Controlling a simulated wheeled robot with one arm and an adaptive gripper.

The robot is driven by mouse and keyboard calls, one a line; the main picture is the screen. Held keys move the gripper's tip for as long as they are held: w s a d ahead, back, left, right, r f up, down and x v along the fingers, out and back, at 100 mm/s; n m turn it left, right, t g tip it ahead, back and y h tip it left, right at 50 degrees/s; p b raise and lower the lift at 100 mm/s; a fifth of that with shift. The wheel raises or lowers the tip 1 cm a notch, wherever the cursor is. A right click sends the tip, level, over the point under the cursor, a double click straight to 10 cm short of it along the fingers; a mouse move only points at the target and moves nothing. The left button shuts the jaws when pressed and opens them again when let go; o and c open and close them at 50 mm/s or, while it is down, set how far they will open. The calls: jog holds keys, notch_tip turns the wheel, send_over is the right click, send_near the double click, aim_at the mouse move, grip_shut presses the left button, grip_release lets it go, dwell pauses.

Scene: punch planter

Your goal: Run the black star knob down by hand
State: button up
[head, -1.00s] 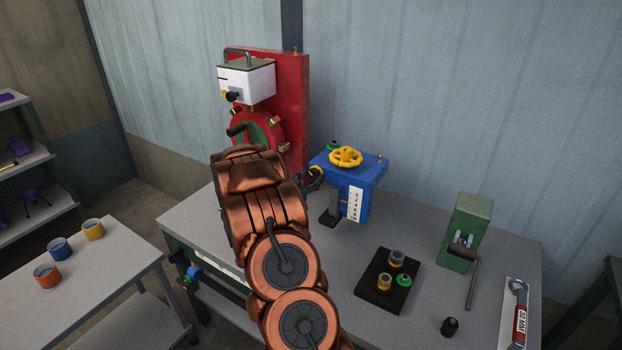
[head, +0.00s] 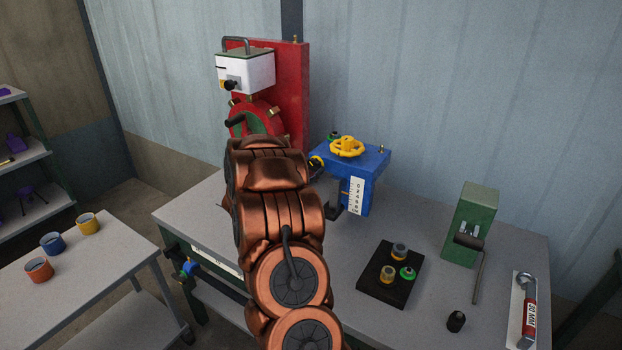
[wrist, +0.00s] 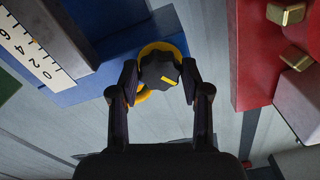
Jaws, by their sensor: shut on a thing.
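The black star knob (wrist: 159,71) with a yellow mark shows in the wrist view, in front of a yellow ring (wrist: 166,48) beside the blue housing (wrist: 88,60). My gripper (wrist: 159,79) has one finger on each side of the knob and is shut on it. In the head view, the blue housing (head: 368,184) stands on the bench with a yellow handwheel on top and a white number scale on its front. My copper arm hides most of the gripper and the knob there.
A red panel (head: 288,90) with a white box stands left of the housing.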

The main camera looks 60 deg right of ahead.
jog(key=m+b, duration=0.2)
jog(key=b, duration=0.1)
jog(key=m+b, duration=0.2)
jog(key=b, duration=0.1)
jog(key=m+b, duration=0.1)
jog(key=b, duration=0.2)
jog(key=shift+f+m, duration=0.35)
jog(key=shift+m, duration=0.05)
jog(key=m+b, duration=0.1)
jog(key=b, duration=0.1)
jog(key=m+b, duration=0.1)
jog(key=b, duration=0.1)
jog(key=m+b, duration=0.2)
jog(key=shift+r, duration=0.25)
jog(key=shift+r, duration=0.1)
jog(key=o, duration=1.1)
jog(key=shift+o, duration=0.2)
jog(key=a, duration=1.2)
jog(key=shift+s, duration=0.2)
